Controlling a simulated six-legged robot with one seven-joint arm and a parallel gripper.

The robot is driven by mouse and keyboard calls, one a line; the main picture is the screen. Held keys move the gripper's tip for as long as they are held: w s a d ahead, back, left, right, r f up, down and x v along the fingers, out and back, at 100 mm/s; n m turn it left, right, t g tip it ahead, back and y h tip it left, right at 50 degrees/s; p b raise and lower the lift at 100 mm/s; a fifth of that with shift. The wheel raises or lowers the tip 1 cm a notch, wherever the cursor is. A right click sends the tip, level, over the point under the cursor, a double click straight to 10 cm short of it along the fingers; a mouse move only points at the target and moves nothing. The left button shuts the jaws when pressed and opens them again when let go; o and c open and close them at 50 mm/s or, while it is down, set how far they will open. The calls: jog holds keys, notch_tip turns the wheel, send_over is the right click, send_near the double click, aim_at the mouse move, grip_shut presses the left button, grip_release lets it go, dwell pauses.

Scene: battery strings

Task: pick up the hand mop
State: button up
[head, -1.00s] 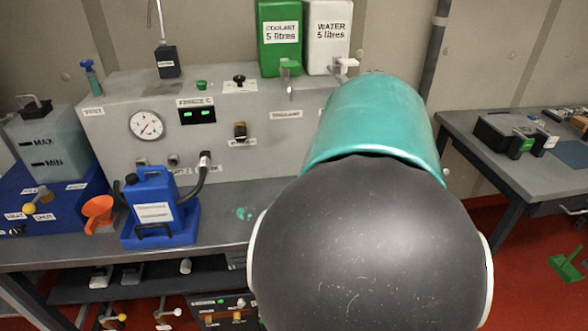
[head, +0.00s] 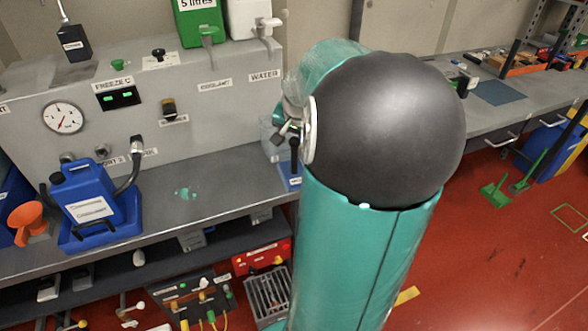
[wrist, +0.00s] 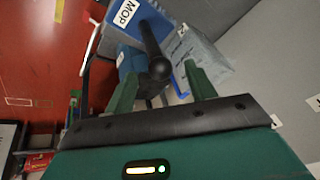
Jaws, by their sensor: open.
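In the wrist view, a black handle with a round knob end (wrist: 159,68) rises from a blue holder labelled MOP (wrist: 137,25). I take it to be the hand mop's handle; the mop's lower part is hidden. My gripper (wrist: 160,76) is open, its two green fingers on either side of the knob in the picture. I cannot tell how far the knob is from the fingers in depth. In the head view, my arm hides most of that spot, and the blue holder (head: 291,176) shows only in part at the bench's right end.
A clear container (wrist: 204,62) stands close beside the handle. The bench (head: 225,185) has a small green spill (head: 186,193). A blue jug (head: 88,203) and the grey machine (head: 200,115) are to the left. A green dustpan (head: 495,194) lies on the red floor.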

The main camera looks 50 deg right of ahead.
aim_at(295, 139)
jog(key=shift+x, duration=1.95)
grip_shut()
